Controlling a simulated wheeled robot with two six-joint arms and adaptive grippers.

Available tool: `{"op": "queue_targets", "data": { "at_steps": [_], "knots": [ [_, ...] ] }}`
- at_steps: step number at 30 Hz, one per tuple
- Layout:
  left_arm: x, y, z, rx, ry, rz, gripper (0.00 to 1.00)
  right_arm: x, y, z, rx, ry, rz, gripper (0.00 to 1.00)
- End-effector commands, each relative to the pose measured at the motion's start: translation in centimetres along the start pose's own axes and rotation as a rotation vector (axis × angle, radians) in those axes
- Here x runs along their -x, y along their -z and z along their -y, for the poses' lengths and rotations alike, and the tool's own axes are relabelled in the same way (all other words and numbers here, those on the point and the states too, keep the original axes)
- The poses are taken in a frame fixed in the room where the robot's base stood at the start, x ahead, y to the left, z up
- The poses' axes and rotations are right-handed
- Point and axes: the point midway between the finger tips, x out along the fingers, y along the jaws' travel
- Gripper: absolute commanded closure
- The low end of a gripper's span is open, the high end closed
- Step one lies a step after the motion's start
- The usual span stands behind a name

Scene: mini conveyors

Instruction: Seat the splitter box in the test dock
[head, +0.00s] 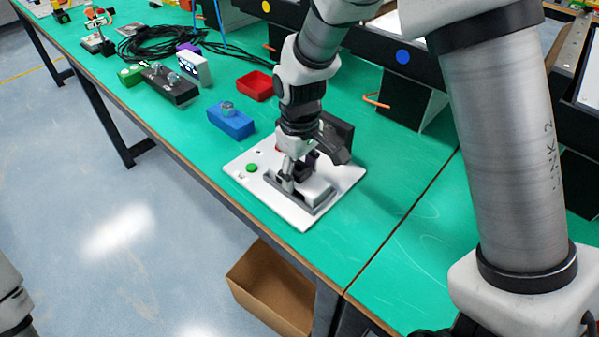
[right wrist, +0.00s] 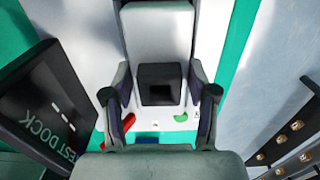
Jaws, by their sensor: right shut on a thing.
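The splitter box (head: 319,191) is a pale box with a black square block (right wrist: 160,84) on it. My right gripper (head: 299,176) points down over it. In the right wrist view the gripper (right wrist: 161,108) has its two fingers on either side of the black block, shut on it. The test dock has a white base plate (head: 303,222) with a grey frame and a dark upright panel, lettered "TEST DOCK" in the right wrist view (right wrist: 45,125). The box is at the grey frame; whether it sits fully down is unclear. My left gripper is out of view.
A green button (head: 252,168) is on the plate's left part. A blue box (head: 231,122), a red tray (head: 255,86) and a dark device (head: 171,88) stand further back left. An open cardboard box (head: 268,291) is below the table edge. The green table right of the plate is clear.

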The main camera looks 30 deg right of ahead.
Motion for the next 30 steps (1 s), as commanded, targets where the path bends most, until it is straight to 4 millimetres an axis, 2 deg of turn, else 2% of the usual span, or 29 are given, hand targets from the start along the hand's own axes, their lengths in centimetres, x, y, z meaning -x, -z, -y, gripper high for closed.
{"op": "queue_targets", "data": {
  "at_steps": [2, 3, 4, 14, 17, 20, 27, 30],
  "knots": [
    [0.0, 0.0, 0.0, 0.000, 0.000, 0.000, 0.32, -0.3, 0.0, 0.0, 0.000, 0.000, 0.000, 0.96],
    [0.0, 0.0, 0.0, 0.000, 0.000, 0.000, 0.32, -0.2, 0.0, 0.0, 0.000, 0.000, 0.000, 0.28],
    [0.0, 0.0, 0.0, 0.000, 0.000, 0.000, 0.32, -0.2, 0.0, 0.0, 0.000, 0.000, 0.000, 0.18],
    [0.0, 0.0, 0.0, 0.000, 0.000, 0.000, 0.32, -0.1, 0.0, 0.0, 0.000, 0.000, 0.000, 0.17],
    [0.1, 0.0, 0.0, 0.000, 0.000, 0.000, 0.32, 0.8, 0.0, 0.0, 0.000, 0.000, -0.001, 0.17],
    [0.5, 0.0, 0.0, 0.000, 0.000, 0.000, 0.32, 2.7, 0.1, 0.0, 0.000, -0.001, -0.004, 0.17],
    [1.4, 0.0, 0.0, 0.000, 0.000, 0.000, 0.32, 9.0, 0.1, 0.0, 0.001, -0.001, -0.004, 0.17],
    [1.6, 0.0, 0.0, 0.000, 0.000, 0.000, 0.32, 10.9, 0.1, 0.0, 0.001, -0.001, -0.004, 0.17]
  ]
}}
